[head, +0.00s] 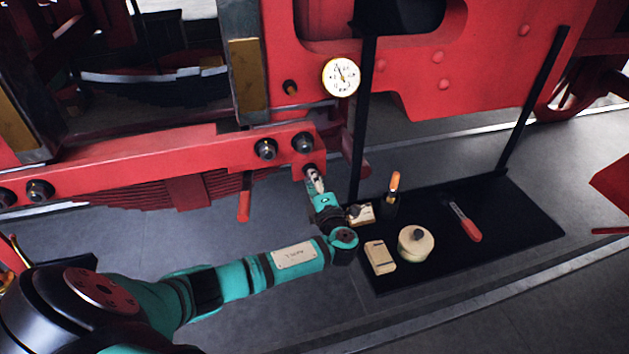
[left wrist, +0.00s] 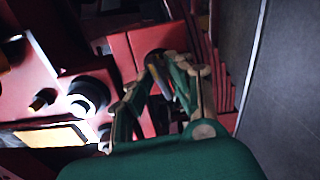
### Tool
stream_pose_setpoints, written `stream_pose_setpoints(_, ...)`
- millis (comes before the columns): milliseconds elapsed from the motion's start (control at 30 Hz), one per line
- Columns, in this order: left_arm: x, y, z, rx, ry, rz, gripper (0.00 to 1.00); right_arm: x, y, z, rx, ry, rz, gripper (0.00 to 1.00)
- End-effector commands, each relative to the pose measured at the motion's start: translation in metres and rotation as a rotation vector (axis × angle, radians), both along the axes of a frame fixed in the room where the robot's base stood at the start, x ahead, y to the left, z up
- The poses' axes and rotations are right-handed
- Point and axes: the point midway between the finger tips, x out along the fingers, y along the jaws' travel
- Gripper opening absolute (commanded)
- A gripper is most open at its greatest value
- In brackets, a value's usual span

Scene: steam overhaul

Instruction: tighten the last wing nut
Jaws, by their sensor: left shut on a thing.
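My left gripper (head: 314,180) reaches up to the lower edge of the red bar, below two dark bolts (head: 267,149) with silver rims. In the left wrist view its fingers (left wrist: 160,72) come together at a dark round fitting (left wrist: 153,55) on the red frame. The fingers are shut on a small part there, which I take to be the wing nut. They mostly hide it, so its wings and its seating cannot be made out. My right gripper is not in view.
A black tray (head: 510,245) with upright posts stands to the right of my gripper. On it are a round tan pot (head: 416,243), a tan block (head: 380,257) and a red-handled tool (head: 466,224). A white gauge (head: 341,76) and a red lever (head: 244,200) are close by.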

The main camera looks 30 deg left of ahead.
Motion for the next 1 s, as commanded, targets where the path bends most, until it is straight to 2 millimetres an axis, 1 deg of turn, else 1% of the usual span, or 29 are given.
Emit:
stream_pose_setpoints(900,-0.0007,0.0002,-0.0019,-0.002,0.002,0.002,0.00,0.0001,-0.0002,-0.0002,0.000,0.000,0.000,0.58)
stream_pose_setpoints(933,-0.0007,0.0002,-0.0019,-0.002,0.002,0.002,0.21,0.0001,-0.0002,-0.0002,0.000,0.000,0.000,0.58)
stream_pose_setpoints(1000,-0.0007,0.0002,-0.0017,-0.002,0.002,0.001,0.30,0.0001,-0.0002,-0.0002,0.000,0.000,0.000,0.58)
